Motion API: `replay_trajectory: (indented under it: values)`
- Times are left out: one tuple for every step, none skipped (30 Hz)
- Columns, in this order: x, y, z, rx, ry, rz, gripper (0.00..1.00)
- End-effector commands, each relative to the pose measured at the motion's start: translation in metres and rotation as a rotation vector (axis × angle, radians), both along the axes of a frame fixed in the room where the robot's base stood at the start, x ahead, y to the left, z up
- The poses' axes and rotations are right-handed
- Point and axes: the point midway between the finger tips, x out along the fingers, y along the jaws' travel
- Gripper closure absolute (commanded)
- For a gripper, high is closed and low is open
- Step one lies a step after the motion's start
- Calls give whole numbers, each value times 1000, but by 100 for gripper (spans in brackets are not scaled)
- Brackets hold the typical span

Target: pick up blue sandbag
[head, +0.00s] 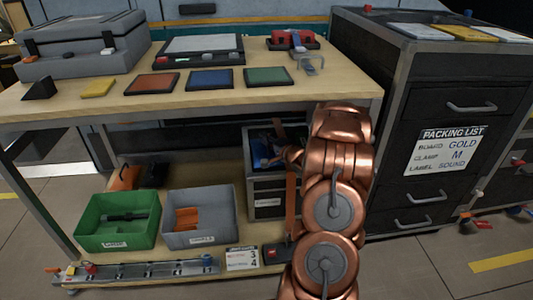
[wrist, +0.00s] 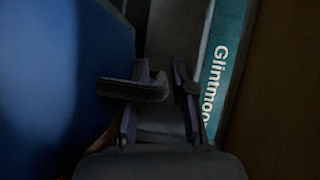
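The blue sandbag appears to be the blue item (head: 264,152) in the open top of a dark drawer unit on the lower shelf in the head view, mostly hidden by shadow and my arm. In the wrist view a large blue surface (wrist: 55,85) fills the left side, very close, likely the same bag. My gripper (wrist: 168,85) has its two fingers apart, with a gap between them. A dark strap-like piece (wrist: 132,89) crosses the left finger; I cannot tell if it belongs to the bag. In the head view my arm hides the fingertips.
The workbench top (head: 200,112) overhangs the drawer unit (head: 266,200). A green bin (head: 118,222) and a grey bin (head: 200,218) stand to the left. A dark cabinet (head: 450,110) stands close on the right. A teal "Glintmoor" strip (wrist: 222,65) is right of the fingers.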

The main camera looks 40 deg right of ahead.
Motion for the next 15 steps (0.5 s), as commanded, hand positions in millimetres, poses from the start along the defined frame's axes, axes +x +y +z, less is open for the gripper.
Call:
replay_trajectory:
  values:
    - [0,0,0,0,0,0,80]
    - [0,0,0,0,0,0,84]
    - [0,0,0,0,0,0,88]
    - [0,0,0,-1,0,0,91]
    - [0,0,0,0,0,0,94]
    - [0,0,0,0,0,0,98]
    - [0,0,0,-1,0,0,100]
    - [0,0,0,-1,0,0,100]
    - [0,0,0,0,0,0,100]
    - [0,0,0,0,0,0,100]
    - [0,0,0,0,0,0,100]
    - [0,0,0,0,1,0,100]
    - [0,0,0,0,1,0,100]
    - [0,0,0,0,1,0,100]
    - [0,0,0,0,1,0,100]
